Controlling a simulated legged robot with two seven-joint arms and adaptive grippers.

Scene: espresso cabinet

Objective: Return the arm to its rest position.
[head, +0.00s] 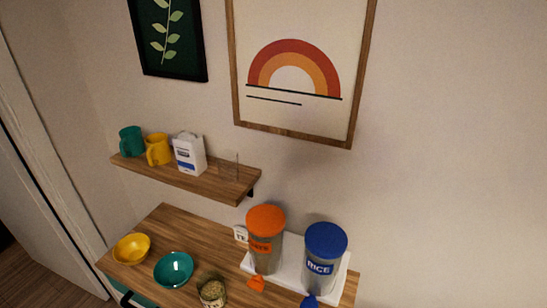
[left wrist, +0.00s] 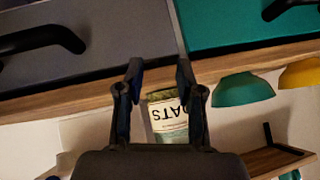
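My left gripper (left wrist: 160,68) shows in the left wrist view, which looks upside down. Its two dark fingers are apart with nothing held between them. A glass jar labelled OATS (left wrist: 167,116) stands beyond the fingers, partly hidden by them and by the gripper body. The gap between jar and gripper is hard to judge. In the head view a small jar (head: 212,292) stands at the cabinet top's front edge. Neither arm shows in the head view, and my right gripper is in no view.
The wooden cabinet top (head: 165,228) holds a yellow bowl (head: 132,248), a teal bowl (head: 173,269) and a white tray (head: 341,280) with orange-lidded (head: 265,245) and blue-lidded RICE (head: 322,255) canisters. A wall shelf (head: 205,186) holds mugs and a carton. Drawer handles (left wrist: 45,38) protrude.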

